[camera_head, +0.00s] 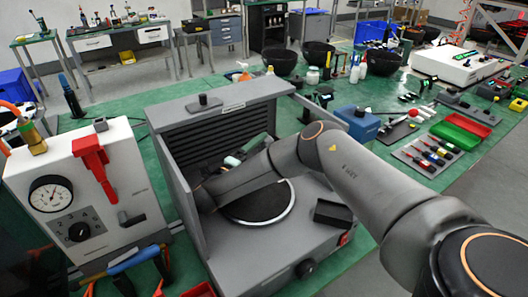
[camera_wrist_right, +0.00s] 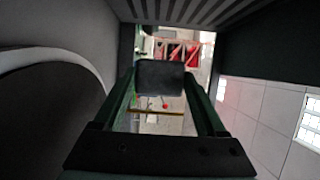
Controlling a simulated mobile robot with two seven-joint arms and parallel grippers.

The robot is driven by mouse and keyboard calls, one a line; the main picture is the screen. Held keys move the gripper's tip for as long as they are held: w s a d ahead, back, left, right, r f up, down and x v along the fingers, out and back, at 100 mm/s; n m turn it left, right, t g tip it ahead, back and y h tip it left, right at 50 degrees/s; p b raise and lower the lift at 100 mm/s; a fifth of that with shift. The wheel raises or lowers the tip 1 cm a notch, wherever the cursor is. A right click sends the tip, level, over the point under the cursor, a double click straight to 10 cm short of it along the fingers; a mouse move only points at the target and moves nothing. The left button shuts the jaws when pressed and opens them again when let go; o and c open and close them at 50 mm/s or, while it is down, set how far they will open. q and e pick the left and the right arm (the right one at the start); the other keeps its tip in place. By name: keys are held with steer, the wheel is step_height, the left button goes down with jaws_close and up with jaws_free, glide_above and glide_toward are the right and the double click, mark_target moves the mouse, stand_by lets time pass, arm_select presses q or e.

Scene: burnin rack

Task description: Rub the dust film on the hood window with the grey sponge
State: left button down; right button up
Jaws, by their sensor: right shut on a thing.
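The grey hood (camera_head: 222,100) stands open-fronted on the bench, with a slatted inside wall and a round black plate (camera_head: 262,204) with a pale rim on its floor. My right arm reaches into it from the right, and its wrist end is largely hidden behind the hood's left side panel. In the right wrist view my right gripper (camera_wrist_right: 160,92) is shut on a dark grey block, the sponge (camera_wrist_right: 160,75). The sponge is in front of a bright opening, the hood window (camera_wrist_right: 175,48); contact cannot be told. No dust film can be made out. My left gripper is not in view.
A pale panel with a gauge (camera_head: 50,194) and a red lever (camera_head: 92,160) stands close left of the hood. A blue box (camera_head: 357,123), a green tray (camera_head: 455,138) and small tools lie to the right. Dark bowls (camera_head: 281,62) stand behind. Green bench surface shows between them.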

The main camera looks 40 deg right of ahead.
steer(key=shift+d+f+b, duration=0.15)
steer(key=shift+d+b, duration=0.15)
steer(key=d+b, duration=0.2)
steer(key=b, duration=0.1)
steer(key=shift+s+d+f, duration=0.15)
steer(key=shift+s+d, duration=0.05)
steer(key=shift+d, duration=0.05)
steer(key=shift+d+r+p, duration=0.35)
steer(key=shift+d+p, duration=0.05)
steer(key=shift+p, duration=0.1)
steer(key=shift+s+d, duration=0.15)
steer(key=shift+d, duration=0.85)
steer(key=shift+s+d+p, duration=0.15)
steer(key=shift+d+p, duration=0.15)
steer(key=shift+d, duration=0.75)
